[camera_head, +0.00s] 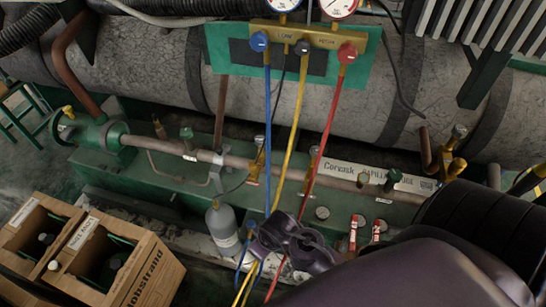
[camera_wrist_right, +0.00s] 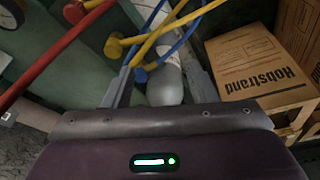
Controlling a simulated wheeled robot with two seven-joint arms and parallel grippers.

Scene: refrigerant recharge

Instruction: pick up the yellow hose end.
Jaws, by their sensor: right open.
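The yellow hose (camera_head: 296,120) hangs from the middle port of the gauge manifold, and its lower part passes behind my right gripper (camera_head: 290,238). In the right wrist view my right gripper (camera_wrist_right: 158,72) is open, with a finger on each side. The yellow hose end (camera_wrist_right: 114,46) shows near the tip of the left-hand finger, outside the fingers' grasp. The yellow hose loops across above the fingertips. A blue hose end (camera_wrist_right: 141,75) lies close by, between the fingers in the picture. A red hose end (camera_wrist_right: 74,11) is farther up left. My left gripper is not in view.
A grey bottle (camera_head: 222,228) stands below the pipe and appears beyond my open fingers. Cardboard boxes (camera_head: 150,272) stand at the lower left. The blue hose (camera_head: 267,130) and red hose (camera_head: 328,120) hang either side of the yellow one, crowding the space.

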